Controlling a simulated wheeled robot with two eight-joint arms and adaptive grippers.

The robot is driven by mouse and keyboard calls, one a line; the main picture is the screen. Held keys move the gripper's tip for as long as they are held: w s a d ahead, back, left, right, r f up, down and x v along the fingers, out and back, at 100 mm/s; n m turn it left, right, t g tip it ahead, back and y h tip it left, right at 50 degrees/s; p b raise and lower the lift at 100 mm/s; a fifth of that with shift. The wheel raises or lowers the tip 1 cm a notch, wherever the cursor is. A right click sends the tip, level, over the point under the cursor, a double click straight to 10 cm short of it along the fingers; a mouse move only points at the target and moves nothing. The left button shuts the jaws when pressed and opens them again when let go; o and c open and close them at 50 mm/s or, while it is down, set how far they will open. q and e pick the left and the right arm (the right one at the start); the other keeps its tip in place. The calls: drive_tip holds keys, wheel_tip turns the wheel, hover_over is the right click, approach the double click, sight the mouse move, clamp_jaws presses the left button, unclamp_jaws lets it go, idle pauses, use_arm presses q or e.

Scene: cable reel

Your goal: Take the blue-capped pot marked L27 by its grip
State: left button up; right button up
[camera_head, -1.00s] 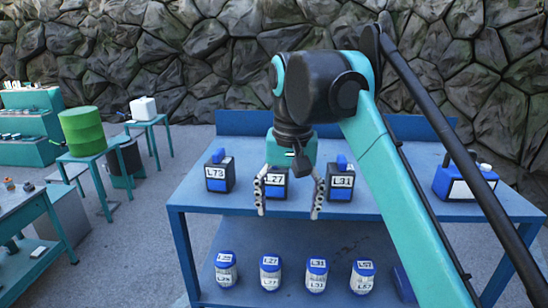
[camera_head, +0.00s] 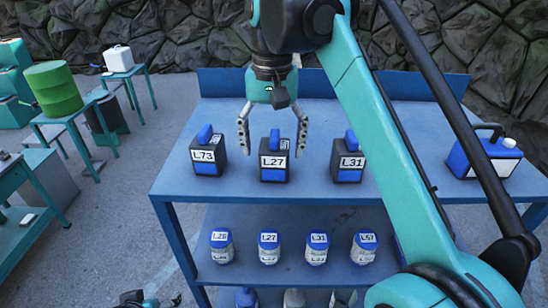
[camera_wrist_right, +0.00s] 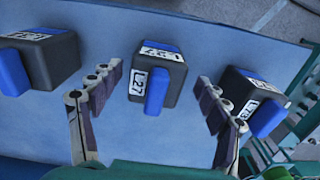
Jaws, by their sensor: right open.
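A black pot with a blue top part and a white L27 label (camera_head: 274,164) stands upright on the upper shelf, between L73 and L31. It also shows in the right wrist view (camera_wrist_right: 158,68). A white, blue-capped bottle labelled L27 (camera_head: 269,250) stands on the lower shelf. My right gripper (camera_head: 271,146) is open and empty, pointing down by the black L27 pot. In the right wrist view its fingers (camera_wrist_right: 158,80) lie to either side of that pot, apart from it. A dark and teal piece (camera_head: 136,299) at the bottom edge may be my left gripper; it is mostly cut off.
Black pots L73 (camera_head: 206,157) and L31 (camera_head: 348,160) flank the L27 pot. A blue and white canister (camera_head: 485,158) stands at the right of the upper shelf (camera_head: 400,115). Several other blue-capped bottles line the lower shelf. A green drum (camera_head: 54,89) stands on a table at left.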

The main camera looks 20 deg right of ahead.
sight(275, 162)
drive_tip(key=f, duration=0.4)
drive_tip(key=shift+w+d+f, duration=0.15)
drive_tip(key=shift+d+f, duration=0.1)
drive_tip(key=shift+f, duration=0.05)
drive_tip(key=shift+c, duration=0.3)
drive_tip(key=c, duration=1.4)
drive_tip(key=shift+o, duration=0.2)
